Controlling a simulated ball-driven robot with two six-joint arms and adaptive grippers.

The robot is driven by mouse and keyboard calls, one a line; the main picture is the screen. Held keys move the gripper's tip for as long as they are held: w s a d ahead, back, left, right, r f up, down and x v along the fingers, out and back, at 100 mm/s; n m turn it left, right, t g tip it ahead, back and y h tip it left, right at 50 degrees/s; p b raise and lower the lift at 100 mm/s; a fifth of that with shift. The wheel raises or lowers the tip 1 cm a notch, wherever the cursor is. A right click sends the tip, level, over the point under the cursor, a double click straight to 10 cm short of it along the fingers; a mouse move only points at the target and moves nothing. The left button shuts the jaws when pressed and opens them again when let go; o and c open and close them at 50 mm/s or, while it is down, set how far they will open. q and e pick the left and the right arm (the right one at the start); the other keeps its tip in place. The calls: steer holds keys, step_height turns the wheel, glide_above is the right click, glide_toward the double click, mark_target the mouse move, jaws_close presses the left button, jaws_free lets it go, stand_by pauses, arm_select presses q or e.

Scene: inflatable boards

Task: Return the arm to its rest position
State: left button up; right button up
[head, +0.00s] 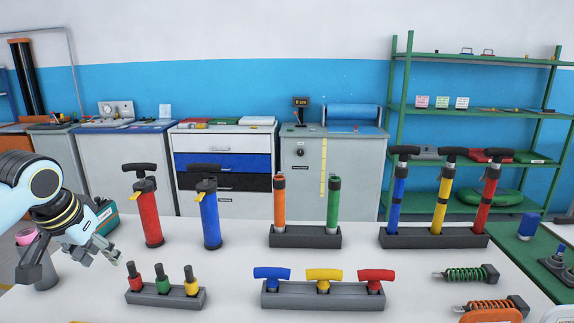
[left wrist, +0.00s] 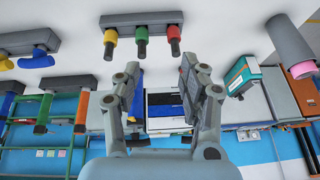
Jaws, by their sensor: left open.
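My left arm (head: 30,185) comes in from the left in the head view, above the left end of the white table (head: 225,275). My left gripper (head: 75,262) is open, with its fingers spread, left of the small rack with red, green and yellow nozzles (head: 165,298). In the left wrist view the fingers (left wrist: 161,72) are apart with nothing between them. That view looks upside down across the table. My right gripper is in neither view.
A grey cylinder with a pink top (head: 46,276) and a teal box (head: 104,218) are close to my left gripper. A red pump (head: 149,215) and a blue pump (head: 210,218) stand behind the nozzle rack. Racks of handles (head: 323,296) and tubes (head: 305,238) stand further right.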

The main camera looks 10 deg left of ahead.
arm_select(q)
steer(key=s+d+f+m, duration=0.2)
steer(key=s+d+f, duration=0.3)
steer(key=s+d, duration=0.6)
steer(key=s+d+r+g, duration=0.1)
steer(key=s+d, duration=0.1)
steer(key=s, duration=0.5)
steer(key=s+d+r, duration=0.2)
steer(key=s, duration=0.5)
steer(key=s+a+f+g+b, duration=0.15)
steer(key=f+b, duration=0.35)
steer(key=f, duration=1.4)
steer(key=s+a+f+b, duration=0.15)
steer(key=f+b, duration=0.35)
steer(key=f, duration=1.4)
steer(key=s+f+n+g+b, duration=0.1)
steer(key=s+f+b, duration=0.5)
steer(key=s+f, duration=1.2)
step_height(320, 180, down, 4)
steer(key=shift+a+r+b, duration=0.15)
steer(key=shift+r+b, duration=0.1)
steer(key=shift+b, duration=0.05)
